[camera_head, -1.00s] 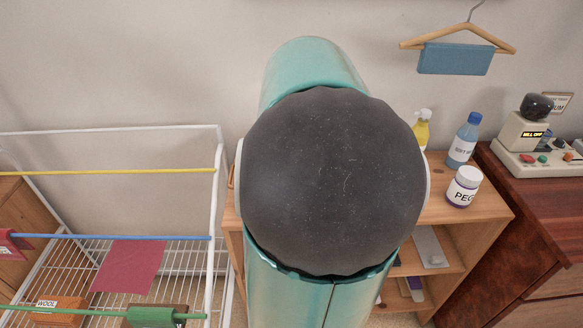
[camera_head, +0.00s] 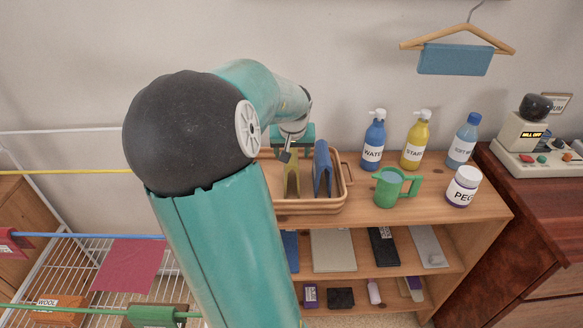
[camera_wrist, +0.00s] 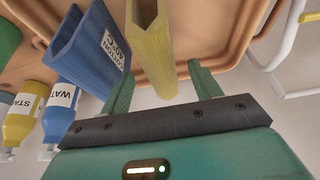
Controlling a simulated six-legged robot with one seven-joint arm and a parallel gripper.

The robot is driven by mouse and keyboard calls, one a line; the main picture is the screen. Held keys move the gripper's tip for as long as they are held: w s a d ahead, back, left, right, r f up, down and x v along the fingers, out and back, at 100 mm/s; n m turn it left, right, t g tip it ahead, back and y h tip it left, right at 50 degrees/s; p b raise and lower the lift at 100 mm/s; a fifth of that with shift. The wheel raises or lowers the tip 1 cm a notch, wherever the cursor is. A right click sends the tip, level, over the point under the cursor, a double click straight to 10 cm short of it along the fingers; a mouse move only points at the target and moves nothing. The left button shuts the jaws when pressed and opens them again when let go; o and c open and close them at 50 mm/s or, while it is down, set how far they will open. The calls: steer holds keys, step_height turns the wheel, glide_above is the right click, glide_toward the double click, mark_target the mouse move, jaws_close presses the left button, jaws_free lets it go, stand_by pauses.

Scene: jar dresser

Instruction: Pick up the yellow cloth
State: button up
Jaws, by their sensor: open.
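The yellow cloth (camera_head: 292,181) stands folded on edge in the tan tray (camera_head: 312,206), left of a folded blue cloth (camera_head: 323,168). My gripper (camera_head: 292,152) is over the tray at the yellow cloth and partly hidden by my arm in the head view. In the wrist view the gripper (camera_wrist: 162,80) is open, and the near end of the yellow cloth (camera_wrist: 151,40) shows between its two green fingers. I see a gap on each side of the cloth. The blue cloth (camera_wrist: 92,52), with a white label, is just outside the left finger.
A green mug (camera_head: 386,190), a blue bottle (camera_head: 374,142), a yellow bottle (camera_head: 415,141) and a peg jar (camera_head: 463,187) stand right of the tray on the wooden shelf (camera_head: 430,206). A white drying rack (camera_head: 60,240) is at left.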

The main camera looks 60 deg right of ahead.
steer(key=shift+x, duration=2)
steer(key=shift+a+f, duration=0.1)
steer(key=shift+f, duration=0.2)
steer(key=shift+c, duration=0.4)
steer(key=c, duration=1)
